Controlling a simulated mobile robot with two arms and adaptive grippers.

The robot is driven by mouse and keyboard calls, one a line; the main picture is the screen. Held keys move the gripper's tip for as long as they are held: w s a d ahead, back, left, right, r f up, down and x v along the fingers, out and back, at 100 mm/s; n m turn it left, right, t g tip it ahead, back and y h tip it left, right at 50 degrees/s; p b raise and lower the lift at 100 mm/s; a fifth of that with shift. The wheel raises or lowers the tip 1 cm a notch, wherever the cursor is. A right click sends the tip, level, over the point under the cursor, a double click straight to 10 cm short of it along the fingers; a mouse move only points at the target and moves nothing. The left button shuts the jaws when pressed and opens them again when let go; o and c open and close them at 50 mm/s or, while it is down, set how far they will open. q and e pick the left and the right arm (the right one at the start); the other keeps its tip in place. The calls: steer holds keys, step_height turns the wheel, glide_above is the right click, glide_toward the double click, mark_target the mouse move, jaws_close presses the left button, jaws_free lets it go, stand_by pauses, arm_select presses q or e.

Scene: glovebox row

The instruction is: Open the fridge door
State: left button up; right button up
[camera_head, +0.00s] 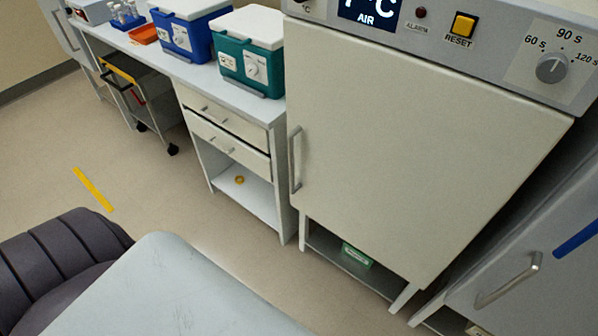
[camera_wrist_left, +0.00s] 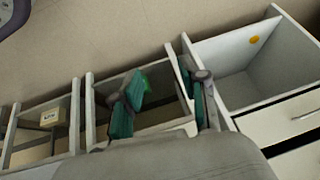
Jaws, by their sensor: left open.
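A white cabinet door (camera_head: 415,150) fills the middle right of the head view, under a panel with a temperature display. It looks shut, with a grey vertical bar handle (camera_head: 297,158) on its left edge. A second, grey door (camera_head: 540,295) with a slanted handle (camera_head: 508,280) shows at the lower right and also looks shut. No label tells which is the fridge. My left gripper (camera_wrist_left: 158,88) shows only in the left wrist view. Its teal-padded fingers are apart with nothing held, over the cabinets' open lower shelves. No door handle shows there. My right gripper is in neither view.
Blue (camera_head: 185,38) and teal (camera_head: 250,65) coolers stand on the counter. A green box (camera_head: 357,256) sits below the white door.

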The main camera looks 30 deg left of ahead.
arm_select(q)
steer(key=w+a+r+t+h+b, duration=0.1)
steer(key=w+a+r+t+b, duration=0.3)
steer(key=w+r, duration=0.55)
steer(key=w+a+r+t+h+b, duration=0.1)
steer(key=w+a+r+t+b, duration=0.1)
steer(key=w+a+r+t, duration=0.5)
steer(key=w+d+r+m+h+b, duration=0.1)
steer(key=w+d+r+h, duration=0.2)
steer(key=r, duration=0.4)
steer(key=w+d+r+m+h+b, duration=0.1)
steer(key=w+d+r+m, duration=0.1)
steer(key=w+r, duration=0.35)
steer(key=r+x, duration=0.1)
steer(key=x, duration=1.1)
steer(key=shift+d+b, duration=0.15)
steer(key=shift+b, duration=0.15)
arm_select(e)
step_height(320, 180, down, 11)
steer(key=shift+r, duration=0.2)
arm_select(q)
jaws_close()
